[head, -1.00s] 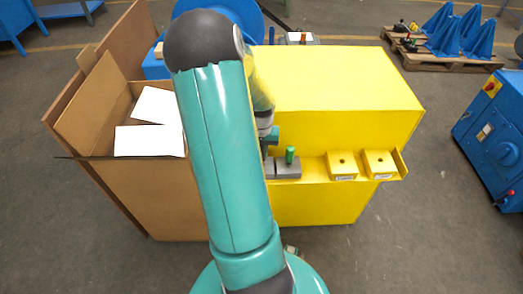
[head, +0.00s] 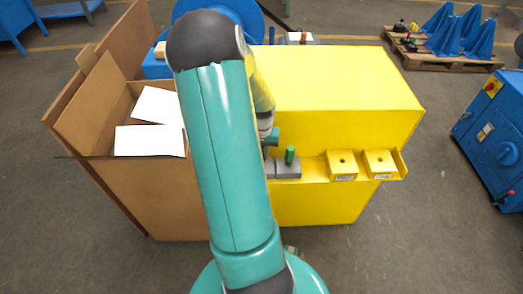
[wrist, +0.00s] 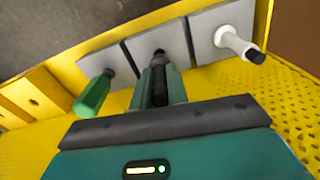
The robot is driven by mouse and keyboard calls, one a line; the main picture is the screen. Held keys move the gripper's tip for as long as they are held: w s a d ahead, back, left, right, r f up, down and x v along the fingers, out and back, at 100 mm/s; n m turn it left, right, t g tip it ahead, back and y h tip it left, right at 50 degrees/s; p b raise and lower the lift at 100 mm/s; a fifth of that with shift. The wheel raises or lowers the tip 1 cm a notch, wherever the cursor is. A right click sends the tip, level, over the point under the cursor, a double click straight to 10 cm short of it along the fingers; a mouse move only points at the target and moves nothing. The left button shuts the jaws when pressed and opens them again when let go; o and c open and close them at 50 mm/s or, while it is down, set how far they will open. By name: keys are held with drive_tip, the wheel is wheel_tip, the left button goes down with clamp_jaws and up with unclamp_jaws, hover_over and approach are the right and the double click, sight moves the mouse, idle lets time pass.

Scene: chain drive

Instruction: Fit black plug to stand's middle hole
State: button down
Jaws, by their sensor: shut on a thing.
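My gripper (wrist: 160,82) is shut on the black plug (wrist: 160,90), which stands between its fingers in the wrist view. The plug's far end lines up with the dark hole in the middle grey block of the stand (wrist: 177,41). I cannot tell whether its tip is inside the hole or just over it. A green plug (wrist: 93,95) stands in the left block, and a white plug with a black end (wrist: 236,44) in the right block. In the head view my arm hides most of the gripper and stand; the green plug (head: 290,155) and a grey block (head: 287,171) show.
The stand sits on a yellow ledge of the yellow machine (head: 340,80). Two yellow blocks with holes (head: 342,165) (head: 379,163) sit to its right in the head view. A cardboard box (head: 165,195) with white sheets stands close on the left.

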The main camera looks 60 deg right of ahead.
drive_tip(key=shift+f, duration=1.7)
drive_tip(key=c, duration=1.3)
unclamp_jaws()
wheel_tip(320, 180, up, 14)
drive_tip(key=shift+f, duration=0.15)
